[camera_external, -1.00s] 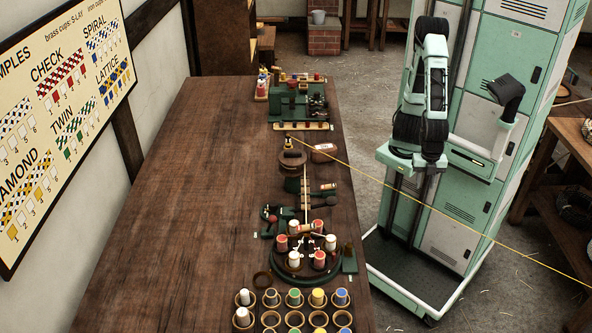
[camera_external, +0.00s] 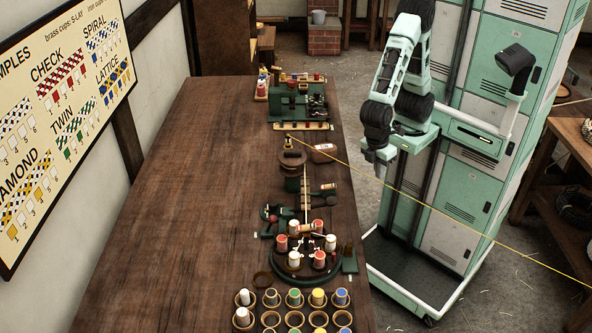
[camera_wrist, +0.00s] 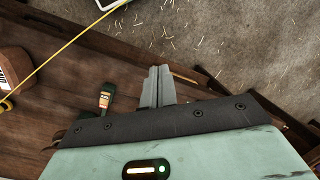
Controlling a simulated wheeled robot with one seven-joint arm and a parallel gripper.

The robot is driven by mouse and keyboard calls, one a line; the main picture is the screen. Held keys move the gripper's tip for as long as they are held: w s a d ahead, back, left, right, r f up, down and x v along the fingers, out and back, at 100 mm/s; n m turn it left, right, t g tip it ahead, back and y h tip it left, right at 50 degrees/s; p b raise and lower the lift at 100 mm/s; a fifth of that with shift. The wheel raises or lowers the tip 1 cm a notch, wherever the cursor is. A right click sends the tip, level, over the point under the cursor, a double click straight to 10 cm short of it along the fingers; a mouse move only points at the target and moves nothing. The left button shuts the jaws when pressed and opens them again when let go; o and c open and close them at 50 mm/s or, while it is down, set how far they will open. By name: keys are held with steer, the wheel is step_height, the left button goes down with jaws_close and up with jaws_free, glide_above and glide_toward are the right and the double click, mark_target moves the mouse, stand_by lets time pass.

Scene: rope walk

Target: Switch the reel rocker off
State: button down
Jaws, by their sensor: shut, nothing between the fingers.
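My gripper (camera_external: 380,168) hangs low on the folded arm, to the right of the bench's right edge in the outside view. In the wrist view its two grey fingers (camera_wrist: 156,84) are together with nothing between them. A small dark part with an orange and pale top (camera_wrist: 105,99) shows left of the fingers, apart from them. It looks like the end of the small green device (camera_external: 310,188) midway along the bench. I cannot pick out the reel rocker for certain or tell its position; my gripper's housing hides part of the bench in the wrist view.
The bench (camera_external: 190,180) is clear on its left. A round braiding stand with bobbins (camera_external: 297,262), several cups, a green machine (camera_external: 290,105) and a brown labelled block (camera_external: 323,150) line its right side. A taut yellow cord (camera_external: 440,213) slants from the bench across my front.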

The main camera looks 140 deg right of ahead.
steer(key=w+d+r+m+p, duration=0.3)
steer(key=w+d+m, duration=0.15)
steer(key=d, duration=0.35)
steer(key=r+m+p, duration=0.1)
steer(key=m+p, duration=0.2)
steer(key=p, duration=0.1)
glide_above(332, 186)
steer(key=w+d, duration=0.3)
steer(key=shift+s+b, duration=0.15)
steer(key=shift+b, duration=0.15)
steer(key=f, duration=0.4)
steer(key=s+a+f+p, duration=0.1)
steer(key=f, duration=0.4)
steer(key=s+a+f+p, duration=0.1)
steer(key=f, duration=0.3)
steer(key=shift+s+a+f, duration=0.15)
steer(key=shift+f, duration=0.1)
steer(key=shift+f, duration=0.1)
